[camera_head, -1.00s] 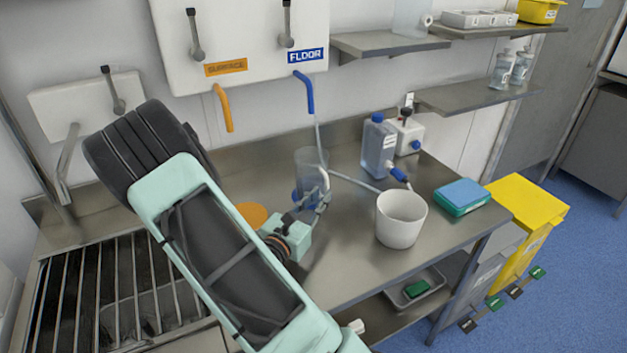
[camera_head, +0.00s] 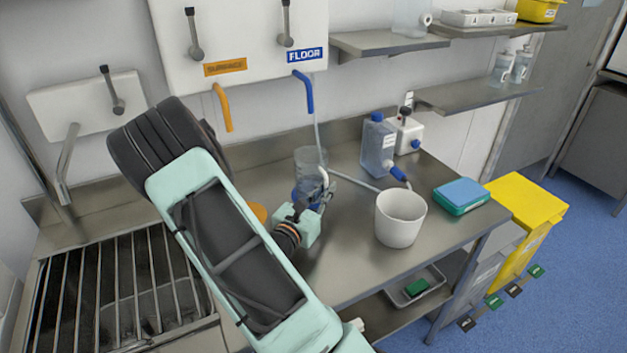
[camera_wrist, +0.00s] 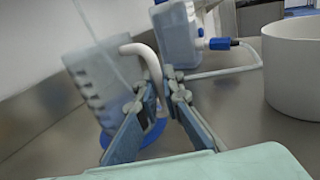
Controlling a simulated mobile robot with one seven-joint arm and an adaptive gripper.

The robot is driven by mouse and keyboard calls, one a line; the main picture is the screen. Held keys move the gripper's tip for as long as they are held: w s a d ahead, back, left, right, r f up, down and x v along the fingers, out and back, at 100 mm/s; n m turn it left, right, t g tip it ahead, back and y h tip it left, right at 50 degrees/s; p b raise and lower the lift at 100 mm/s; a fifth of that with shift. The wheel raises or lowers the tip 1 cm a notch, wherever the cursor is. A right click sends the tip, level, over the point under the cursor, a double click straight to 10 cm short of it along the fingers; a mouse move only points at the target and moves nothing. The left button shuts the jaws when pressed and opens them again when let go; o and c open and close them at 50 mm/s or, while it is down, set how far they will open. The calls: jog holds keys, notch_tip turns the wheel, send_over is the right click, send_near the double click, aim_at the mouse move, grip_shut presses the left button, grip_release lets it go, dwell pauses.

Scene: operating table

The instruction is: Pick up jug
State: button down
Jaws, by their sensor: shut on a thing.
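The jug (camera_head: 309,160) is clear, with a pale curved handle and blue near its base. It is at the back middle of the steel counter, below the blue tap. My gripper (camera_head: 320,190) is at its right side, shut on the handle. In the wrist view the jug (camera_wrist: 100,75) is on the left and looks tilted. The handle (camera_wrist: 150,62) runs down between the two fingers of my gripper (camera_wrist: 160,95). The fingers hide its lower part. I cannot tell whether the jug's base touches the counter.
A white bucket (camera_head: 400,219) stands right of the jug. A blue-capped bottle (camera_head: 378,145) and a white container (camera_head: 407,135) stand behind. A thin tube (camera_head: 350,181) runs close to the jug. A blue-green box (camera_head: 462,196) is at the right. An orange round thing (camera_head: 258,212) is left of my gripper.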

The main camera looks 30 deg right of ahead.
jog(key=shift+r, duration=0.15)
jog(key=shift+r, duration=1.1)
jog(key=s+a+r+p, duration=0.5)
jog(key=s+r+p, duration=0.5)
jog(key=p, duration=0.5)
jog(key=shift+s+a+r, duration=0.2)
jog(key=shift+s+a, duration=0.2)
jog(key=shift+s, duration=0.8)
jog(key=shift+f, duration=0.15)
